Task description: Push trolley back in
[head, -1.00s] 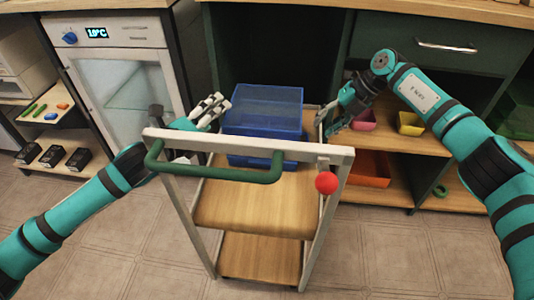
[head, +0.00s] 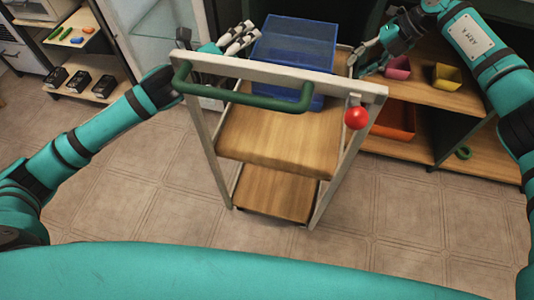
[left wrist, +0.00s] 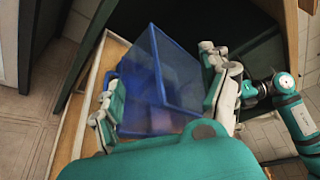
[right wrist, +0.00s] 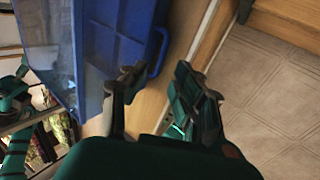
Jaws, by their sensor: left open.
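The trolley (head: 280,138) has a pale frame, two wooden shelves, a green handle (head: 245,101) and a red ball (head: 356,118) at its right post. It stands upright before the dark bay under the counter. A blue bin (head: 293,45) sits on its upper shelf, and also shows in the left wrist view (left wrist: 160,90). My left gripper (head: 240,40) is beyond the handle at the bin's left; its fingers are spread in the left wrist view. My right gripper (head: 362,62) is at the trolley's right far side, its fingers apart. I cannot tell whether either touches the trolley.
A wooden shelf unit (head: 425,78) with pink, yellow and orange bins stands close on the right. A glass-doored cabinet (head: 150,40) and a small shelf with black boxes (head: 88,82) are at the left. The tiled floor (head: 390,210) in front is clear.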

